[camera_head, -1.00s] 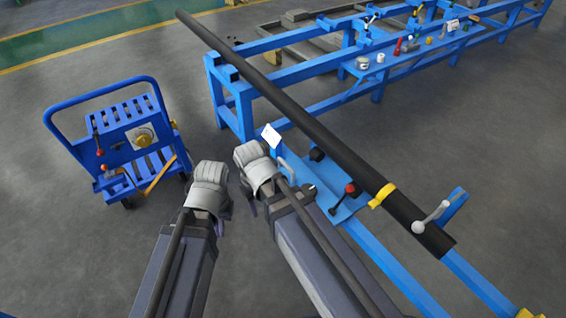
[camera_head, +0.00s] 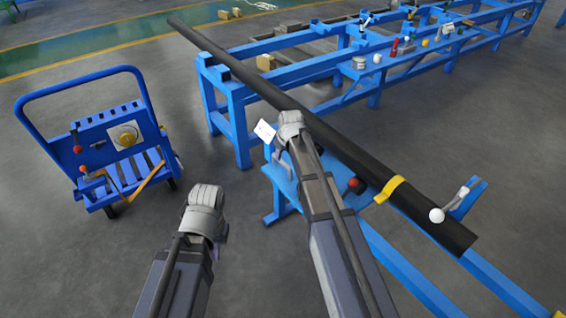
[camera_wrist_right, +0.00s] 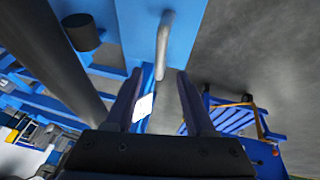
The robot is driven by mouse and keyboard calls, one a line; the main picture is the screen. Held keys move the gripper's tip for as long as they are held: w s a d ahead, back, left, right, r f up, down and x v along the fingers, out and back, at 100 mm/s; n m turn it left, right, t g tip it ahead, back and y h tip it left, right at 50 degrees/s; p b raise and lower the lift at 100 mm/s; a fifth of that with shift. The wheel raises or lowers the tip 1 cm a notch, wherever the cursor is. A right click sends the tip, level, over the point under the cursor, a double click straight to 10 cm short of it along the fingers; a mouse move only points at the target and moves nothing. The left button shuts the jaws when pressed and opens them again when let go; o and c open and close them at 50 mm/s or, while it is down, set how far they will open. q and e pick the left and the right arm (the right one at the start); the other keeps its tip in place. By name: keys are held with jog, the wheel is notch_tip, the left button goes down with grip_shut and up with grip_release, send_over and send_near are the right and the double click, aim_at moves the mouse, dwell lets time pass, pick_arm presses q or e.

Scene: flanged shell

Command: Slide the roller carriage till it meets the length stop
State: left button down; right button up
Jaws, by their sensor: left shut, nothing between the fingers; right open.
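The roller carriage (camera_head: 335,200) appears to be the blue plate on the rails, with a red-knobbed lever and a yellow clamp (camera_head: 390,189) by the long dark pipe (camera_head: 330,138). Its grey upright handle (camera_wrist_right: 164,42) is in the right wrist view, just beyond and between my right fingertips. My right gripper (camera_wrist_right: 158,76) is open and not closed on the handle. In the head view my right wrist covers part of the carriage. My left gripper (camera_head: 216,240) is shut and empty over the floor, left of the carriage. I cannot pick out the length stop with certainty.
A blue cart (camera_head: 105,150) stands at the left. A white card (camera_head: 265,131) sits at the carriage's left edge. The blue frame (camera_head: 240,115) with small items on its shelf runs to the back right. The floor between cart and carriage is clear.

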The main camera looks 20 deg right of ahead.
aim_at(283, 162)
jog(key=b+x, duration=0.6)
jog(key=x, duration=0.1)
jog(key=shift+f, duration=0.25)
grip_shut()
dwell(1.2)
